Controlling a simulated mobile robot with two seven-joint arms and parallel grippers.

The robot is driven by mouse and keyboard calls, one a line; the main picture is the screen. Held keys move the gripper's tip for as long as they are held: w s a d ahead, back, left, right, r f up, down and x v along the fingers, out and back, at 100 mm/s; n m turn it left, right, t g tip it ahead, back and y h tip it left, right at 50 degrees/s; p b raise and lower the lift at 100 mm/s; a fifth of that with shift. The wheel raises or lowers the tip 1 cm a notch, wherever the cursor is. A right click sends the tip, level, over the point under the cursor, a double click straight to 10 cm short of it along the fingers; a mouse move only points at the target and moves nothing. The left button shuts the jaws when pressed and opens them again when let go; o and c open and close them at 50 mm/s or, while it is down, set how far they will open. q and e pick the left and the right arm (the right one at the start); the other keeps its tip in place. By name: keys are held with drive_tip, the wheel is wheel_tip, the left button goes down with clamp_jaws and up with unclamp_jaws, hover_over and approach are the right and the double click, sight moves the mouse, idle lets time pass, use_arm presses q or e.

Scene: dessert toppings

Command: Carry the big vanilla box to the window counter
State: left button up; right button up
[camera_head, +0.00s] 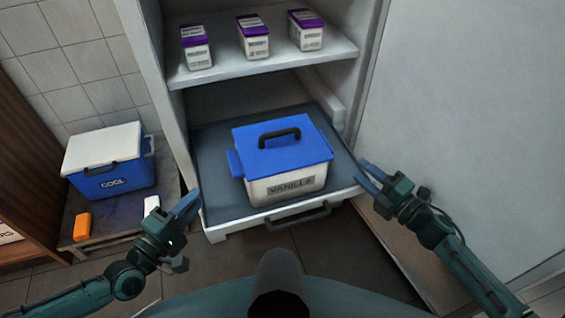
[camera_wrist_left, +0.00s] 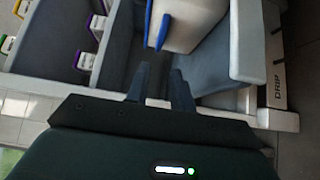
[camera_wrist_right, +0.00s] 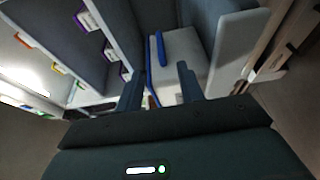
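The big vanilla box (camera_head: 284,187) has a white body with a VANILLA label and a blue lid (camera_head: 282,150) with a black handle. It sits on a pulled-out grey drawer (camera_head: 222,207) at the bottom of the white cabinet. My left gripper (camera_head: 184,208) is open and empty, left of the drawer's front corner. My right gripper (camera_head: 374,178) is open and empty, just right of the drawer. Neither touches the box. The box also shows beyond the fingers in the left wrist view (camera_wrist_left: 190,25) and the right wrist view (camera_wrist_right: 183,60). I cannot make out the window counter.
A blue COOL cooler (camera_head: 112,180) with a white lid stands on a low table at left. An open white door (camera_head: 465,120) bounds the right side.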

sight(328, 142)
use_arm(q)
drive_tip(key=shift+d, duration=0.1)
use_arm(e)
drive_tip(key=shift+a, duration=0.1)
